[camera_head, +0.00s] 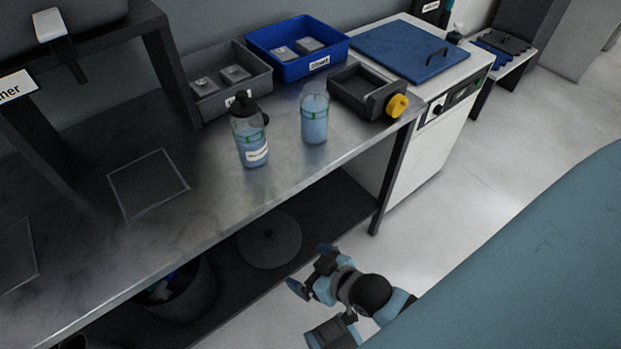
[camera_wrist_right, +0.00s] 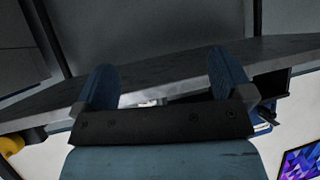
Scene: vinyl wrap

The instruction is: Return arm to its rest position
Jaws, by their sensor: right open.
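My right gripper (camera_head: 311,270) is low in the head view, in front of the workbench (camera_head: 215,212) and below the level of its top. In the right wrist view my right gripper (camera_wrist_right: 160,85) has its two blue fingers wide apart with nothing between them. The bench edge (camera_wrist_right: 170,72) runs across behind the fingers in that view. The right arm (camera_head: 370,296) comes in from the lower right of the head view. My left gripper is not in view.
A lower shelf holds a round disc (camera_head: 269,240). The floor (camera_head: 480,170) at right is clear.

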